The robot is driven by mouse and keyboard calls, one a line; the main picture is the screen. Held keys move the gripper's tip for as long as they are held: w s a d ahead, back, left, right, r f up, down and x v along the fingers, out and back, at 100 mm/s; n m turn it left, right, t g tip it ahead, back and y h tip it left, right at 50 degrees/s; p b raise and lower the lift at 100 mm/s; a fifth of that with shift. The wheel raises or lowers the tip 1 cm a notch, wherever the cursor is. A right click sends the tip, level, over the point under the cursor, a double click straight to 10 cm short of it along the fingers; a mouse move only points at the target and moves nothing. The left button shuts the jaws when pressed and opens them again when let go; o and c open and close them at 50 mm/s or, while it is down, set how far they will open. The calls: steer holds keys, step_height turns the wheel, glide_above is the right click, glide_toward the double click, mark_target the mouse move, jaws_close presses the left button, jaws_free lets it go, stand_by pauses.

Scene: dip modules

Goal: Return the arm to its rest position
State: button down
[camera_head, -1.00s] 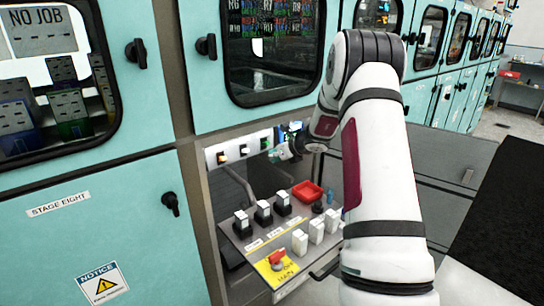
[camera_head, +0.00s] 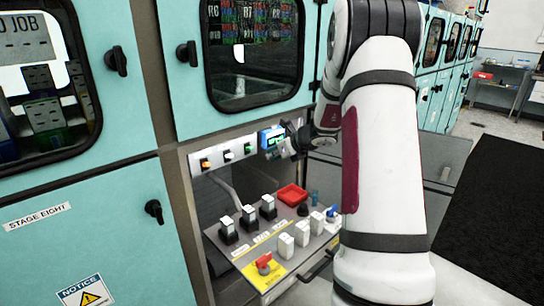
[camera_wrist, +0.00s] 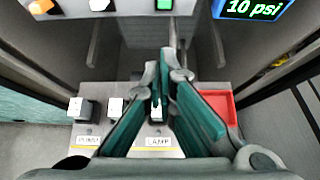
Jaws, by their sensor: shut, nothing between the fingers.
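My gripper (camera_head: 294,138) is in front of the panel of the open bay, beside the small lit display (camera_head: 271,137). In the wrist view my gripper (camera_wrist: 164,60) has its green-padded fingers drawn together at the tips, with nothing held between them. It is above the shelf and apart from the modules. My white arm (camera_head: 385,150) is bent at a high elbow and reaches down into the bay. The display reads "10 psi" in the wrist view (camera_wrist: 251,8).
The shelf holds black-based modules (camera_head: 248,218), white modules (camera_head: 285,245), a red tray (camera_head: 291,194) and a red switch (camera_head: 264,263) on a yellow plate. Teal cabinets (camera_head: 100,180) flank the bay. A dark mat (camera_head: 495,200) lies on the right floor.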

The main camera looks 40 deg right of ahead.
stand_by(0.3)
steer(key=s+a+r+n+g+y+p, duration=0.1)
steer(key=s+a+r+n+y, duration=0.1)
steer(key=a+r+n, duration=0.5)
steer(key=s+a+r+n+g+y+p, duration=0.1)
steer(key=s+a+r+n, duration=0.2)
steer(key=a, duration=0.8)
steer(key=s+a+r+n+g+p, duration=0.2)
steer(key=s+a+r+n, duration=0.4)
steer(key=s+a+n, duration=0.4)
steer(key=s+a+r+n+g+p, duration=0.1)
steer(key=s+a+n, duration=0.3)
steer(key=s, duration=0.3)
steer(key=s+a+r+n+g+p, duration=0.1)
steer(key=s+a+n, duration=0.3)
steer(key=s, duration=0.3)
steer(key=s+d+n+h+p, duration=0.1)
steer(key=s+d+n+h, duration=0.1)
steer(key=s+n, duration=0.5)
steer(key=s+h, duration=0.1)
steer(key=s, duration=0.3)
steer(key=shift+d+n+g, duration=0.2)
steer(key=shift+n+g, duration=0.1)
